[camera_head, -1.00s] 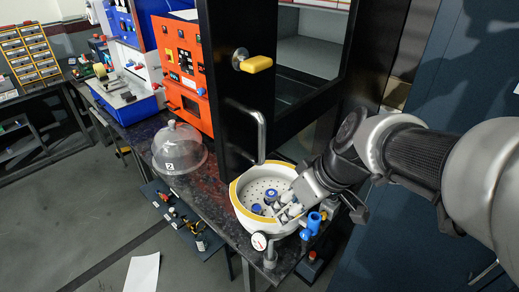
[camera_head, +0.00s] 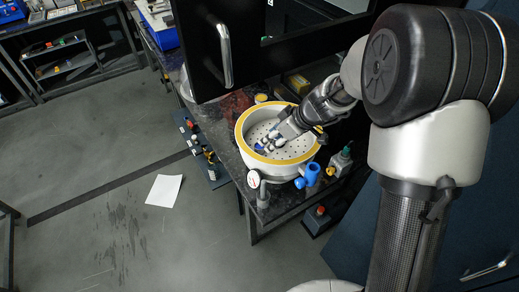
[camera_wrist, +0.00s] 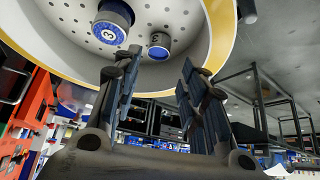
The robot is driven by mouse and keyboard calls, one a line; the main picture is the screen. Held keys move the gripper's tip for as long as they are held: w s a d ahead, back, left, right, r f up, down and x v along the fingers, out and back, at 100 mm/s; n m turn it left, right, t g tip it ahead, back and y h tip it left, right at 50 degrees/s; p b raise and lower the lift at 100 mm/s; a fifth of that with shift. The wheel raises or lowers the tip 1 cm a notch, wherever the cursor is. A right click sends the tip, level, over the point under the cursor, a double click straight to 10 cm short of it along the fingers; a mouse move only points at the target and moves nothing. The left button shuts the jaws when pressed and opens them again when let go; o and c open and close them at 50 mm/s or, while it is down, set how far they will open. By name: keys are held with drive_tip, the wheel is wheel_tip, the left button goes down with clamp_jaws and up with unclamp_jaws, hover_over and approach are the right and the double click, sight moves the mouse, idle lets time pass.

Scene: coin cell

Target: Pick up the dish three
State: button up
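Two small round dishes are on the perforated plate of a white bowl (camera_head: 240,140) with a yellow rim. In the wrist view, one dish (camera_wrist: 112,22) has a blue face with a 3 on it.
A gauge (camera_head: 253,179) and a blue valve (camera_head: 308,176) stand at the bowl's front. A black cabinet with a metal handle (camera_head: 223,55) is close behind. A green-topped bottle (camera_head: 340,162) is to the right. A white sheet (camera_head: 164,190) lies on the floor.

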sight(259, 145)
drive_tip(key=b+x, duration=0.1)
drive_tip(key=x, duration=0.7)
drive_tip(key=shift+w, duration=0.15)
drive_tip(key=shift+c, duration=0.5)
drive_tip(key=c, duration=0.7)
drive_tip(key=shift+r, duration=0.15)
